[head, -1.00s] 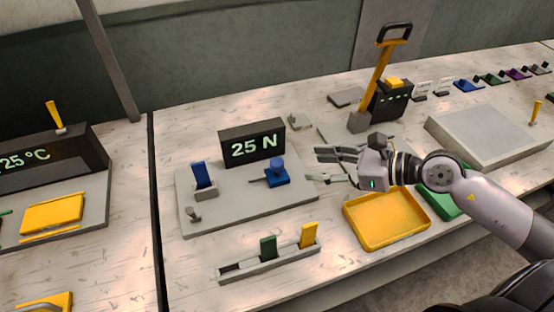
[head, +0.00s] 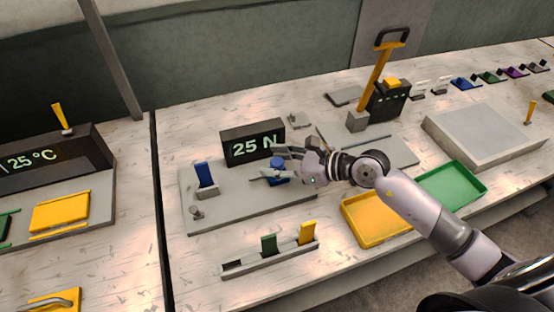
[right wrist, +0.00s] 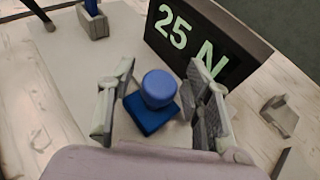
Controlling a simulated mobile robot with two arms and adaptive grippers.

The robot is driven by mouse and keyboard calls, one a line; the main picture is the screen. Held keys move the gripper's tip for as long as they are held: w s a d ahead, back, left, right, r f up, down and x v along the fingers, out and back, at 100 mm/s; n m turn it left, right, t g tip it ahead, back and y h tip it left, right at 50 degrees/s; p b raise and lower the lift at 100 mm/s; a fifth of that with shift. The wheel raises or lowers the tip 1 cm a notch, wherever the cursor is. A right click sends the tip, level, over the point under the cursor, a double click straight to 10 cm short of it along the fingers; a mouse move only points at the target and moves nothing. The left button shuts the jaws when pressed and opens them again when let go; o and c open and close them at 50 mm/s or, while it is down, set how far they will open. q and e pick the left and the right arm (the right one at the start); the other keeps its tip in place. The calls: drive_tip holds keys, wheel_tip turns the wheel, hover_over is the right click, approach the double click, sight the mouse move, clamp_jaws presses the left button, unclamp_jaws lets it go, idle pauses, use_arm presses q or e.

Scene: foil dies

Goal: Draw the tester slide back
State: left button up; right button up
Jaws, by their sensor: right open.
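The tester is a grey base plate (head: 240,206) with a black display (head: 238,149) reading 25 N. Its blue slide (head: 277,166), a square block with a round knob, sits on the plate in front of the display. My right gripper (head: 270,162) is open with its fingers on either side of the slide. In the right wrist view the blue knob (right wrist: 159,88) stands between the two spread fingers (right wrist: 162,105), with a gap on each side. An upright blue piece (head: 203,174) stands in a grey holder at the plate's left. My left gripper is not in view.
A grey rack (head: 265,258) with a green and a yellow piece lies in front of the tester. A yellow tray (head: 350,226) and a green tray (head: 465,189) lie to the right. A press with a yellow lever (head: 375,78) stands behind.

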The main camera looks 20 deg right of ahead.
drive_tip(key=shift+c, duration=0.5)
clamp_jaws()
